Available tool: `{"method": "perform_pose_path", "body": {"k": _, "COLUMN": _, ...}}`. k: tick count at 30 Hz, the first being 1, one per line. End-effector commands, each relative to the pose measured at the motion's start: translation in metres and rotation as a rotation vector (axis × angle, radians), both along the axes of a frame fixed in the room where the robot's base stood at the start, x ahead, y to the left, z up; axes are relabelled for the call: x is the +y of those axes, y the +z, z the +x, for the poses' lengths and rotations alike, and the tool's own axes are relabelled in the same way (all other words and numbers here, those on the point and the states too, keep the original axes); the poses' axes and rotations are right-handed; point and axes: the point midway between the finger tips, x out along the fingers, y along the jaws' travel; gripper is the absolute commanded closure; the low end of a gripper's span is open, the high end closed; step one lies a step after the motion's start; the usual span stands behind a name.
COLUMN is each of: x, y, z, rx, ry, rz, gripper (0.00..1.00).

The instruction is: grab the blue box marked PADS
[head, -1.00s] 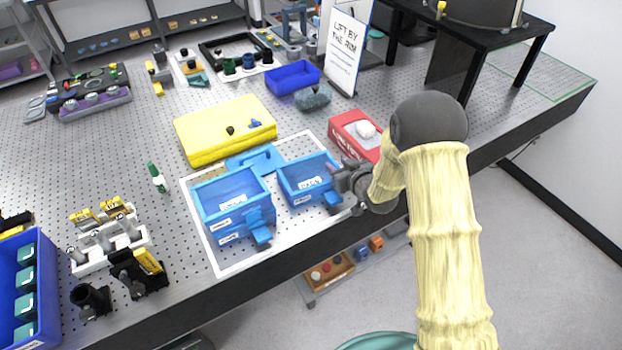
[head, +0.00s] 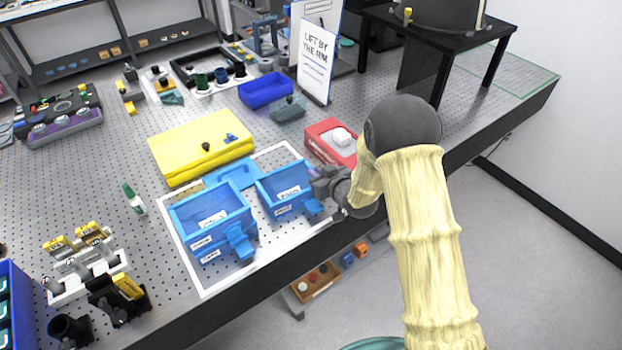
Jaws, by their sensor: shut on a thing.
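The smaller blue box (head: 281,204) stands on the white-framed area of the perforated table, with white labels inside and on its front and a blue tab at the front. Its lettering is too small to read surely. My gripper (head: 318,178) is at its right wall, shut on that rim; the fingertips are partly hidden by the wrist. The box looks upright, and I cannot tell whether it is clear of the table. A larger blue box (head: 195,224) with white labels stands just left of it.
A yellow case (head: 188,150) lies behind the boxes, with a flat blue piece (head: 231,176) between. A red box (head: 318,139) holding a white item stands close behind my gripper. A "lift by the rim" sign (head: 316,62) stands farther back. The table's front edge is near.

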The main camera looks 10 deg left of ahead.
Motion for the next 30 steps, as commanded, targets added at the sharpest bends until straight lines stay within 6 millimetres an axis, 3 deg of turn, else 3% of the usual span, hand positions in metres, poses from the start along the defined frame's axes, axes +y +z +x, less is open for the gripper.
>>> {"method": "perform_pose_path", "body": {"k": 16, "x": 0.0, "y": 0.083, "z": 0.001, "rx": -0.004, "ry": -0.001, "rz": 0.003, "gripper": 1.0}}
{"method": "perform_pose_path", "body": {"k": 21, "x": 0.0, "y": 0.094, "z": 0.0, "rx": -0.002, "ry": 0.0, "rz": 0.002, "gripper": 1.0}}
{"method": "perform_pose_path", "body": {"k": 30, "x": 0.0, "y": 0.095, "z": 0.0, "rx": -0.001, "ry": 0.0, "rz": 0.001, "gripper": 1.0}}
